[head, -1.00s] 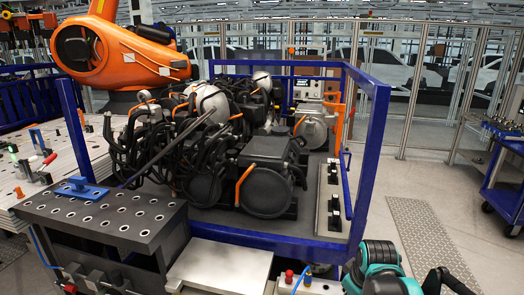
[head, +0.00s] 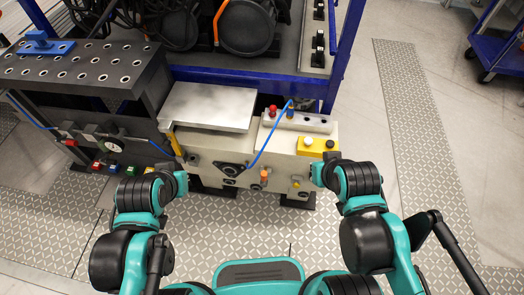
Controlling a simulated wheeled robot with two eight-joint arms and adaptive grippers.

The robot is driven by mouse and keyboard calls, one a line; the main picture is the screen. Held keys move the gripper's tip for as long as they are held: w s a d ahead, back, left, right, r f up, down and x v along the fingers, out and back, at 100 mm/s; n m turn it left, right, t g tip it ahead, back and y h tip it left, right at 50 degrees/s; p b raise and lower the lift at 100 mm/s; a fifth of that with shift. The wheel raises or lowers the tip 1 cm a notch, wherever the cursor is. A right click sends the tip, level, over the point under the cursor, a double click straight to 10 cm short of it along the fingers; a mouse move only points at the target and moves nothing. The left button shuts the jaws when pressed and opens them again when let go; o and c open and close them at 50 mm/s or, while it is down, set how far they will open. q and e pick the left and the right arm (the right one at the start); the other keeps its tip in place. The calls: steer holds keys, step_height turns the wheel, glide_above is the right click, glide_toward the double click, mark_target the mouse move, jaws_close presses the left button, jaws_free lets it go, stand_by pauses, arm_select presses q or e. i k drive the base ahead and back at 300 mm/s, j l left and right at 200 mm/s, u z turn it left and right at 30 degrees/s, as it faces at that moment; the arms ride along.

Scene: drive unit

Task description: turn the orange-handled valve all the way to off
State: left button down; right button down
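A small orange handle (head: 264,175), which looks like the valve's, sits on the front face of a beige drive unit (head: 208,143). It looks roughly upright, but its exact angle is too small to read. My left gripper (head: 184,182) is in front of the unit, to the left of the handle. My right gripper (head: 319,172) is near the unit's right end, to the right of the handle. Both appear apart from the handle. The fingers of both are dark and small, and their opening cannot be made out.
A black flange (head: 230,168) is left of the handle. A blue hose (head: 268,135) arcs above it. A yellow button box (head: 317,146) is at the unit's upper right. A black perforated bench (head: 85,66) stands left and a blue frame (head: 345,60) behind. Patterned floor is clear on the right.

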mark_target(264, 182)
steer(key=z, duration=0.5)
steer(key=j+z, duration=1)
steer(key=j, duration=0.45)
steer(key=k+j+z, duration=0.1)
steer(key=j, duration=0.35)
steer(key=k+j, duration=0.15)
steer(key=j, duration=0.35)
steer(key=i+z, duration=0.05)
